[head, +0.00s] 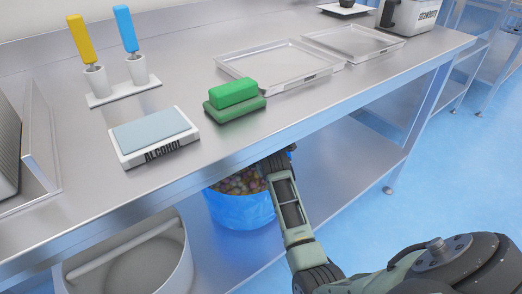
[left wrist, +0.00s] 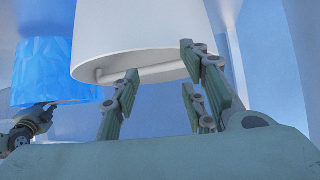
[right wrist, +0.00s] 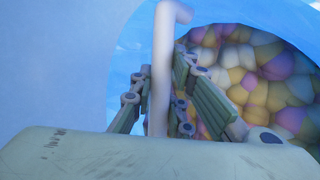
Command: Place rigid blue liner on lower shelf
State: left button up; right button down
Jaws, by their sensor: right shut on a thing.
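The blue liner (head: 242,211), a faceted tub full of colourful round snacks, is under the worktop at the lower shelf (head: 325,185). I cannot tell whether its base touches the shelf. My right arm reaches down to its rim in the head view, where the worktop edge and arm hide part of it. In the right wrist view my right gripper (right wrist: 160,105) is shut on a pale bar handle (right wrist: 163,60) at the liner's rim, with snacks (right wrist: 260,75) beside it. My left gripper (left wrist: 165,95) is open and empty near a white tub (left wrist: 140,35); the liner (left wrist: 60,70) shows behind.
The white tub (head: 180,265) with a crossbar stands left of the liner. The shelf right of the liner is clear.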

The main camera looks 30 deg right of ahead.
notch_tip(320, 180, down, 2)
jog(key=shift+w+f+b, duration=0.1)
jog(key=shift+f+b, duration=0.15)
jog(key=shift+b, duration=0.3)
jog(key=c, duration=2.2)
grip_release()
jog(key=shift+f, duration=0.4)
jog(key=o, duration=0.6)
jog(key=shift+r, duration=0.1)
jog(key=shift+c, duration=0.2)
pick_arm(q)
jog(key=w+d+r+t+h, duration=0.1)
jog(key=w+d+r+t, duration=0.1)
jog(key=r, duration=0.4)
jog(key=shift+w+t, duration=0.9)
jog(key=shift+w, duration=0.1)
pick_arm(e)
jog(key=shift+s+r, duration=0.1)
jog(key=shift+s, duration=0.1)
